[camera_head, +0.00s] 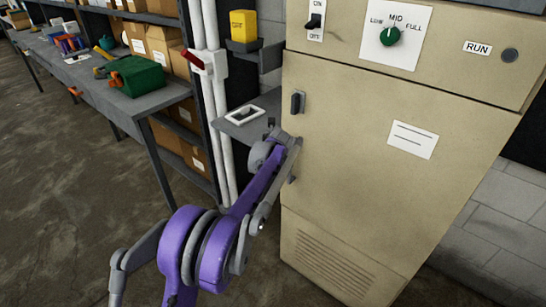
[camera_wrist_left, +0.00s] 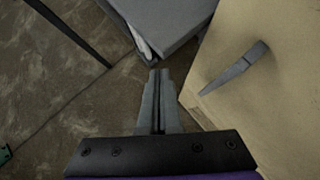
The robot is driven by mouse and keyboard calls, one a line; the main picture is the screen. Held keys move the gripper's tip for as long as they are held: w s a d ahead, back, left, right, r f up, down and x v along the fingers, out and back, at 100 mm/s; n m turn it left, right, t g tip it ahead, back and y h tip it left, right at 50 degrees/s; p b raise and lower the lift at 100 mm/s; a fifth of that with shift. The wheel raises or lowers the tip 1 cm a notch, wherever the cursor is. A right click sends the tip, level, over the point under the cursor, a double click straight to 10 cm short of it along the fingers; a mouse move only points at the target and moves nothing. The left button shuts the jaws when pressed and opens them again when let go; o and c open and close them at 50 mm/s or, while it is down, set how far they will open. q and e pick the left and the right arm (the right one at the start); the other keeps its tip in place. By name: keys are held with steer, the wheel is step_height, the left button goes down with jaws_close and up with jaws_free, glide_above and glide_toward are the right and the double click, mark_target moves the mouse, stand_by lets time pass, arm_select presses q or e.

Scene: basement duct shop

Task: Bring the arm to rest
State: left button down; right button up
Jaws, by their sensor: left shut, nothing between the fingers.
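My left arm, purple and grey, comes in from the bottom left in the head view. It reaches up beside the beige cabinet (camera_head: 385,150). My left gripper (camera_head: 271,124) is at its far end, small and partly hidden by the wrist, near the front of the small grey shelf (camera_head: 262,105). In the left wrist view the left gripper (camera_wrist_left: 158,72) has its two fingers together, with nothing between them. A grey shelf edge lies beyond the fingertips, and the cabinet's grey handle (camera_wrist_left: 235,70) is to their right, apart from them. My right gripper is not in view.
The cabinet has a green dial (camera_head: 390,36), a black switch (camera_head: 314,20) and a round RUN lamp (camera_head: 509,55). A red lever (camera_head: 193,60) sits on white pipes (camera_head: 212,120). A workbench (camera_head: 140,103) holds a green box (camera_head: 137,76). Floor is clear at left.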

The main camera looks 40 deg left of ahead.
arm_select(q)
steer(key=s+d+r+n+h+p, duration=0.2)
steer(key=s+d+r+n, duration=0.1)
steer(key=s+d+n, duration=0.55)
steer(key=s+d+r+n+h+p, duration=0.25)
steer(key=s+d+n, duration=0.25)
steer(key=s+d, duration=0.55)
steer(key=s+d+f+n+h+p, duration=0.1)
steer(key=s+d+f+n, duration=0.1)
steer(key=s+d+n, duration=0.3)
steer(key=s+d+f+n+h, duration=0.1)
steer(key=s+d+f+n, duration=0.2)
steer(key=s, duration=1)
steer(key=d+n, duration=0.2)
steer(key=n, duration=0.2)
steer(key=shift+d+n+p, duration=0.35)
steer(key=shift+p, duration=0.05)
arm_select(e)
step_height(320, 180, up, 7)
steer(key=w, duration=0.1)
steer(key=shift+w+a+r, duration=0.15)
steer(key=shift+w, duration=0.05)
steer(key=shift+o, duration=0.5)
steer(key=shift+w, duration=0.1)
